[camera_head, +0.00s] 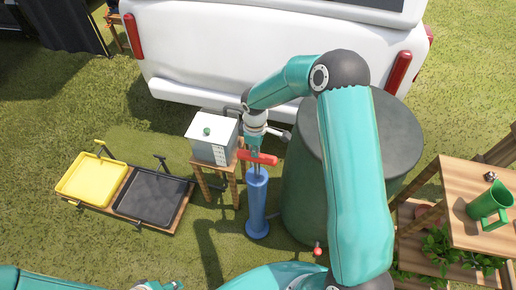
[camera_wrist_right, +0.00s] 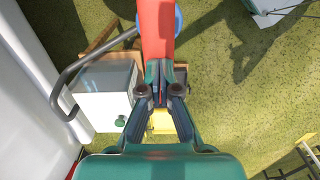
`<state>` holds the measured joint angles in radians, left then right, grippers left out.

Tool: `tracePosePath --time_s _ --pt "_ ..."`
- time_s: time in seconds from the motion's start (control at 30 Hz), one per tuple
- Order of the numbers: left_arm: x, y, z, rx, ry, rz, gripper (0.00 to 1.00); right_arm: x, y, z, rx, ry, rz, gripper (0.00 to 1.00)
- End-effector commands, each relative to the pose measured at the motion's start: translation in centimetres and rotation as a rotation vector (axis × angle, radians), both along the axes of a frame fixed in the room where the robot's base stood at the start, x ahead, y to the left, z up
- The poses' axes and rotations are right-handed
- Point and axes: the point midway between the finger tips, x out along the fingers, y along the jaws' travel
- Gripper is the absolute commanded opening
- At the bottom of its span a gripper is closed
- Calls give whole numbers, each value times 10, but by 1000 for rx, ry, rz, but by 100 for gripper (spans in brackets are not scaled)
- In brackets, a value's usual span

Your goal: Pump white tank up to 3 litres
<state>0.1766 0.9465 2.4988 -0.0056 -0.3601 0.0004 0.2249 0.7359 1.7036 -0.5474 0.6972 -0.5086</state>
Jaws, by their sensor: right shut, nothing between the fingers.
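The white tank (camera_head: 202,150) is a box with a green knob on top and a marked scale on its front, standing on a small wooden stand. Its level is too small to read. A blue hand pump (camera_head: 257,205) stands upright on the grass beside it, with a red crossbar handle (camera_head: 262,159) on top. My right gripper (camera_head: 255,150) is shut and points down at the handle. In the wrist view the red handle (camera_wrist_right: 157,32) lies just beyond the shut fingertips (camera_wrist_right: 160,68); contact is unclear. The tank (camera_wrist_right: 105,90) is left of them. My left gripper (camera_head: 160,286) is cut off at the bottom edge.
A large dark green barrel (camera_head: 303,190) stands close right of the pump. A white vehicle (camera_head: 215,55) is behind. A yellow tray (camera_head: 92,180) and a black tray (camera_head: 150,196) lie at left. A wooden shelf (camera_head: 455,185) with a green jug (camera_head: 488,207) is at right.

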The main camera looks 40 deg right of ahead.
Motion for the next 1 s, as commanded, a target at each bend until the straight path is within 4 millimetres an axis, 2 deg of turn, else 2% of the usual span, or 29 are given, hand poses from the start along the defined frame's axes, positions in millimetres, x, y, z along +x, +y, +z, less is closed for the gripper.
tracePosePath --time_s 0.17,0.4,0.5,0.63,1.0 --pt "0 0 -22 0 0 0 40 0 0 -25 0 1 0 0" --pt "0 0 -65 0 0 0 40 -1 0 -77 0 3 0 0" --pt "0 0 -76 0 0 0 40 -1 0 -91 0 3 0 0" --pt "0 0 -81 0 0 0 40 -1 0 -98 1 2 0 0" --pt "0 0 -79 0 0 0 40 -2 0 -98 3 6 0 0"
